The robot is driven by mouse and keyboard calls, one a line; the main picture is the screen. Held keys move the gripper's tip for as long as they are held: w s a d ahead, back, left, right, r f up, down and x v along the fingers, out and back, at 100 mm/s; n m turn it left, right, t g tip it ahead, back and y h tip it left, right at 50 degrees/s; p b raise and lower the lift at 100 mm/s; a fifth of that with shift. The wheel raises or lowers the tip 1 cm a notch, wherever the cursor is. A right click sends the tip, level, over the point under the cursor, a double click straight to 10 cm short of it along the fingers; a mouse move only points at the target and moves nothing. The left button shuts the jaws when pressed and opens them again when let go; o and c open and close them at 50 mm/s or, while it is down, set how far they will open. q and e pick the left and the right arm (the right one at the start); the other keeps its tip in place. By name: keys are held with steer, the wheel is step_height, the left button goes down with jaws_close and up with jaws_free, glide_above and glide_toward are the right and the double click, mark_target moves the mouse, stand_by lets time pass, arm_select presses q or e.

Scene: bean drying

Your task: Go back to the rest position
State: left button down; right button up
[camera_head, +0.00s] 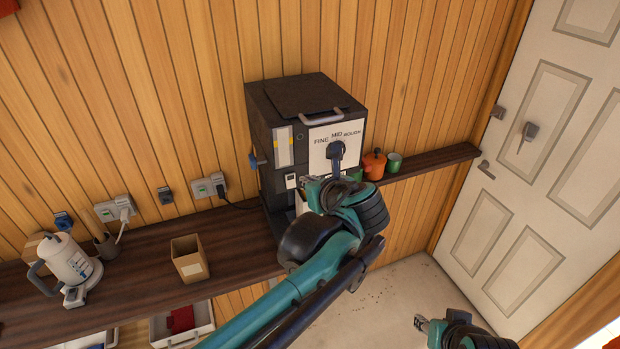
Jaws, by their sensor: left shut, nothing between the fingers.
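My left arm reaches up from the bottom of the head view. Its gripper (306,182) is shut and empty, just in front of the lower front of the black grinder (296,92). From this view I cannot tell whether it touches the machine. The grinder has a dial (335,150) with FINE, MID and ROUGH marks and a small white switch plate (290,181). My arm hides part of its lower front. My right gripper (421,323) is low at the bottom right, over the floor and away from the shelf. Its fingers are too small to read.
A dark wooden shelf (140,262) runs along the wall, bearing a white kettle (68,262) and an open cardboard box (189,259). An orange pot (374,166) and a green cup (394,162) stand right of the grinder. A white door (545,150) is at the right.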

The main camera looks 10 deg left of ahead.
arm_select(q)
steer(key=s+a+f+n+g+h+b, duration=0.1)
steer(key=s+f+n+b, duration=0.5)
steer(key=f, duration=1)
steer(key=s+a+f+n+g+h+b, duration=0.1)
steer(key=s+a+f+n+h+b, duration=0.1)
steer(key=s+f+n+b, duration=0.5)
steer(key=s+a+f+n+g+h+b, duration=0.1)
steer(key=s+f+n+b, duration=0.5)
steer(key=f+n+b, duration=1)
step_height(320, 180, down, 9)
steer(key=a+h+b, duration=0.1)
steer(key=h+b, duration=0.1)
steer(key=shift+s+h+b, duration=0.25)
steer(key=shift+h+b, duration=0.1)
steer(key=shift+h, duration=0.05)
